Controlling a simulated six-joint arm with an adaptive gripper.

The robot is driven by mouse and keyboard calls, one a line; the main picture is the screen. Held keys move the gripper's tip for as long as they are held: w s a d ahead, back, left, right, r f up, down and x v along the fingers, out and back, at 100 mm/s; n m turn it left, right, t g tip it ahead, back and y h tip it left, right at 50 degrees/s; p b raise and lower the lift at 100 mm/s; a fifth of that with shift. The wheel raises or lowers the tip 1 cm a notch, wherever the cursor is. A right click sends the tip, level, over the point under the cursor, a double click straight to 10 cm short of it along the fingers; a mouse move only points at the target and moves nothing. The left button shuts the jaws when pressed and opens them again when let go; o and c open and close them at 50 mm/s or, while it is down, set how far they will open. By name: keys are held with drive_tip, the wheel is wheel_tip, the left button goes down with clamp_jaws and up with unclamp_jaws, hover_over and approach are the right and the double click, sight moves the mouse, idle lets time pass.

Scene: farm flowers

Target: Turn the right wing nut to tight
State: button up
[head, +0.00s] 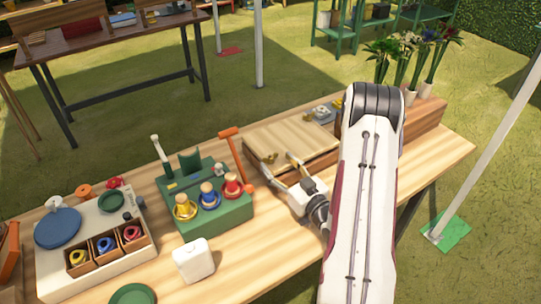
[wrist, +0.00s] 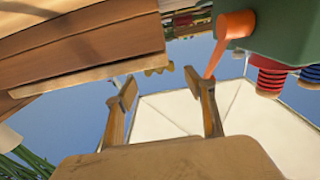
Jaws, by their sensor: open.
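A wooden press with a pale slatted board (head: 290,138) lies on the table. A small brass wing nut (head: 268,157) shows at its near left corner. Another brass piece (head: 337,104) shows at the far right corner, partly hidden by my arm. My gripper (head: 276,161) is open at the near left edge of the press, its fingers apart around or just short of the near wing nut. In the wrist view, a brass wing nut (wrist: 158,70) shows beyond the gap between my fingertips (wrist: 162,90). I cannot tell whether they touch it.
A green box (head: 215,218) with coloured ringed knobs and an orange lever (head: 231,132) stands close to the left. A white block (head: 193,260) and a tray with colored spools (head: 98,285) stand further left. Potted flowers (head: 412,62) stand behind my arm. Bare table lies in front.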

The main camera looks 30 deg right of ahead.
sight(271, 156)
drive_tip(key=shift+w, duration=2.5)
drive_tip(key=c, duration=1.1)
